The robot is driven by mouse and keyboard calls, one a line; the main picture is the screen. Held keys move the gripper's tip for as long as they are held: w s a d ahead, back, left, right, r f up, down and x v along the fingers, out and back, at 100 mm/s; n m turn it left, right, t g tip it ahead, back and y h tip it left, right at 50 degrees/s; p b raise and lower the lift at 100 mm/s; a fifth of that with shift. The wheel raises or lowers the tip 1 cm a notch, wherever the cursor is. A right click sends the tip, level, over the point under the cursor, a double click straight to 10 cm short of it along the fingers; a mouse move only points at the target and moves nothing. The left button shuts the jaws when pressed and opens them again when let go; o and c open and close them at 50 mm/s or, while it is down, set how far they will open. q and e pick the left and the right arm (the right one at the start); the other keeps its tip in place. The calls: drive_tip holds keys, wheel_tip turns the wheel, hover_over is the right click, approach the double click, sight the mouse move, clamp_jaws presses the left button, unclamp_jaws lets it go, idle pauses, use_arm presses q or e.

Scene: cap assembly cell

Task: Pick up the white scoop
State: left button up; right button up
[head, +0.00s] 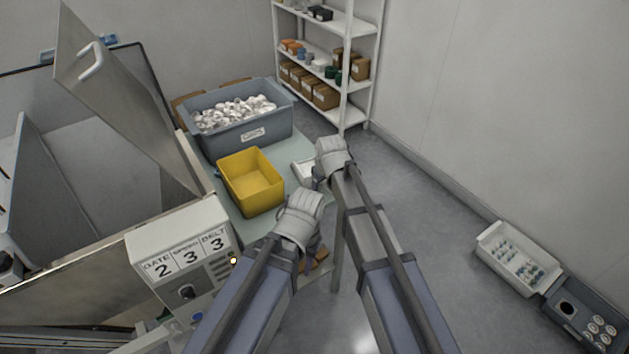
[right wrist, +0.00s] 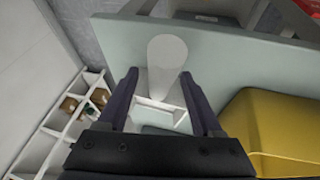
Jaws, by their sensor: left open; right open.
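The white scoop (head: 303,172) lies on the pale green table, right of the yellow bin in the head view, partly hidden by my right gripper (head: 320,180). In the right wrist view, a pale cylinder (right wrist: 167,56), which looks like its handle, and a white box-like part (right wrist: 158,112) show between the open fingers of my right gripper (right wrist: 159,78). I cannot tell whether the fingers touch it. My left gripper (head: 312,246) is open, lower in the head view near the table's front edge, its fingers mostly hidden by its wrist.
The yellow bin (head: 250,182) stands beside the scoop, and also shows in the right wrist view (right wrist: 285,125). A grey crate (head: 250,132) of white caps is behind it. A control box (head: 180,245) stands left.

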drive_tip(key=shift+w+f, duration=0.1)
drive_tip(key=shift+f, duration=0.05)
clamp_jaws()
idle(0.4)
